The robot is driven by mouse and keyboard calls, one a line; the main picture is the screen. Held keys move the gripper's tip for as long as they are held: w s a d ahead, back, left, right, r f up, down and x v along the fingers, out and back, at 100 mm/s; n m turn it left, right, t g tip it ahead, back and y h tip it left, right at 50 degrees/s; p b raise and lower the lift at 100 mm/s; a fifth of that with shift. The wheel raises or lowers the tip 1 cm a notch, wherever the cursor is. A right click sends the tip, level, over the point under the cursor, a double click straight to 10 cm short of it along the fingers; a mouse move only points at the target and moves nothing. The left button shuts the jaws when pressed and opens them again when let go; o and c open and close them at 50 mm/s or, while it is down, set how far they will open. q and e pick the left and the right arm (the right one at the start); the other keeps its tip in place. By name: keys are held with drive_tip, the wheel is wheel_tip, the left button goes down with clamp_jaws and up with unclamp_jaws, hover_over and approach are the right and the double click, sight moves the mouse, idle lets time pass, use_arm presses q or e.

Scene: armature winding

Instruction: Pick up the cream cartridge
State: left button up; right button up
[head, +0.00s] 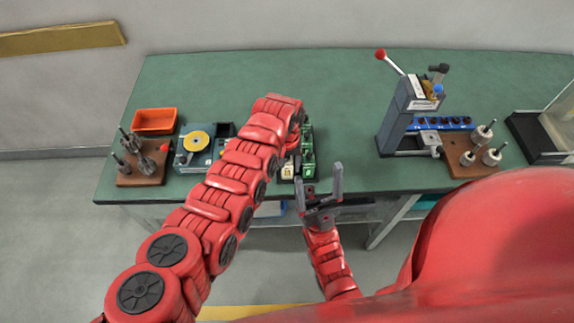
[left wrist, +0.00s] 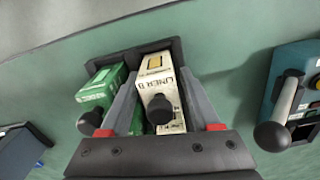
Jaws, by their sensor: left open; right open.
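The cream cartridge (left wrist: 155,75) has dark lettering and a black knob and stands in a dark rack (left wrist: 173,43). In the left wrist view my left gripper (left wrist: 158,78) is open, with one finger on each side of the cream cartridge; I cannot tell whether they touch it. A green cartridge (left wrist: 101,88) stands to its left, outside the fingers. In the head view the cream cartridge (head: 287,170) shows just beside green cartridges (head: 308,152), and my left arm hides the left gripper. My right gripper (head: 319,172) is open and empty near the table's front edge.
On the green table (head: 345,95), a winding device with a yellow disc (head: 196,141), an orange tray (head: 155,121) and a wooden stand of metal parts (head: 141,165) lie left. A lever press (head: 400,115) and another stand (head: 465,160) are right. The back middle is clear.

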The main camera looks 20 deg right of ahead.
use_arm(q)
clamp_jaws()
drive_tip(key=shift+r, duration=0.1)
idle(0.4)
wheel_tip(320, 180, up, 8)
drive_tip(key=b, duration=0.2)
drive_tip(key=shift+w+r+b, duration=0.1)
drive_tip(key=shift+r+b, duration=0.1)
drive_tip(key=shift+b, duration=0.15)
drive_tip(key=shift+r, duration=0.7)
